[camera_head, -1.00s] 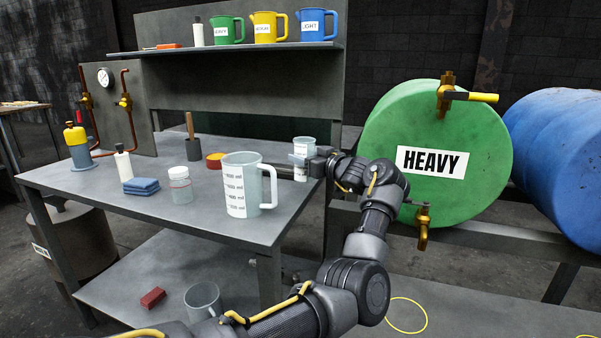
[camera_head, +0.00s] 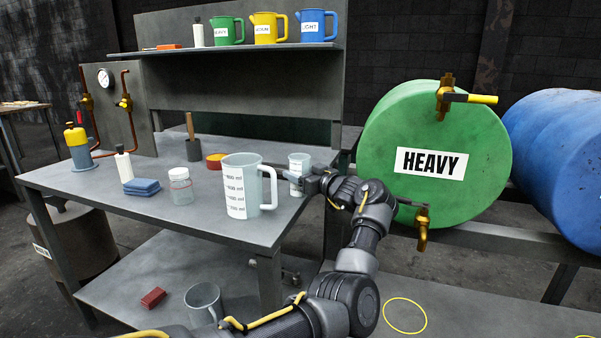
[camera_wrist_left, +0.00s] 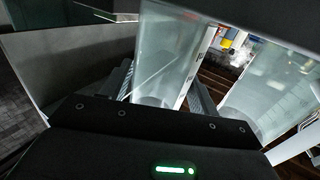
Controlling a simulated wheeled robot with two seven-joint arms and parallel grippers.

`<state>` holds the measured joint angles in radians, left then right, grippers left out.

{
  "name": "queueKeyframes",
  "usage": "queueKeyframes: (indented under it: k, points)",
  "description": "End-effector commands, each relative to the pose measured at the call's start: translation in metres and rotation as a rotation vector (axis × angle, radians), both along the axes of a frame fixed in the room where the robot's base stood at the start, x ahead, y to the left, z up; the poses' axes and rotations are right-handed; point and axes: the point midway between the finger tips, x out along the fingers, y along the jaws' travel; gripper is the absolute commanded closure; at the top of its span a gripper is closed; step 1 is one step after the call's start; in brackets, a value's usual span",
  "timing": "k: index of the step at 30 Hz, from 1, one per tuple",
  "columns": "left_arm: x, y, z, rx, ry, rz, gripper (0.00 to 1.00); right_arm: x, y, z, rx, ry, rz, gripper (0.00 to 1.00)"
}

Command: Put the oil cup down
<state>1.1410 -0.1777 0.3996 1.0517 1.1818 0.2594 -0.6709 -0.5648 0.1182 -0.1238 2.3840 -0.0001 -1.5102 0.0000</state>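The oil cup (camera_head: 299,162) is a small clear cup with a white label, upright at the right end of the workbench, just right of the big measuring jug (camera_head: 235,190). My left gripper (camera_head: 303,181) reaches it from the right and is shut around its lower part. In the left wrist view the clear cup (camera_wrist_left: 165,55) stands between the two fingers, with the jug (camera_wrist_left: 268,85) close on the right. The cup's base is near the bench top; I cannot tell whether it touches. My right gripper is out of view.
The workbench top (camera_head: 100,180) holds a lidded jar (camera_head: 181,188), blue cloths (camera_head: 142,187) and a white bottle (camera_head: 123,163). Green, yellow and blue jugs stand on the shelf (camera_head: 180,50). The green HEAVY drum (camera_head: 430,190) lies right of the bench.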

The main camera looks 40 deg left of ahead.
Motion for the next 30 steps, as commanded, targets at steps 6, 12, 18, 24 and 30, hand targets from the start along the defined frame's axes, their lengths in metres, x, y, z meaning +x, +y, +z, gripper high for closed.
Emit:
queueKeyframes:
  k: [6, 12, 18, 24, 30]
  points:
    - [0.0, 0.0, 0.0, 0.0, 0.0, 0.0, 0.27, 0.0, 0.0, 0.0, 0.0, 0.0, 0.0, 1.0]
    - [0.0, 0.0, 0.0, 0.0, -0.001, 0.0, 0.27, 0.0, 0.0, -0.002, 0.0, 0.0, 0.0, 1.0]
    - [0.0, -0.002, -0.003, 0.001, -0.002, -0.002, 0.27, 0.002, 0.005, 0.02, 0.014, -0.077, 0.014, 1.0]
    - [-0.008, -0.05, -0.002, -0.001, -0.001, -0.004, 0.27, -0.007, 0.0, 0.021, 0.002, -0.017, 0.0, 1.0]
    - [-0.015, -0.086, -0.003, -0.002, -0.001, -0.003, 0.27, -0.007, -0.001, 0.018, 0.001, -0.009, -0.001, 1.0]
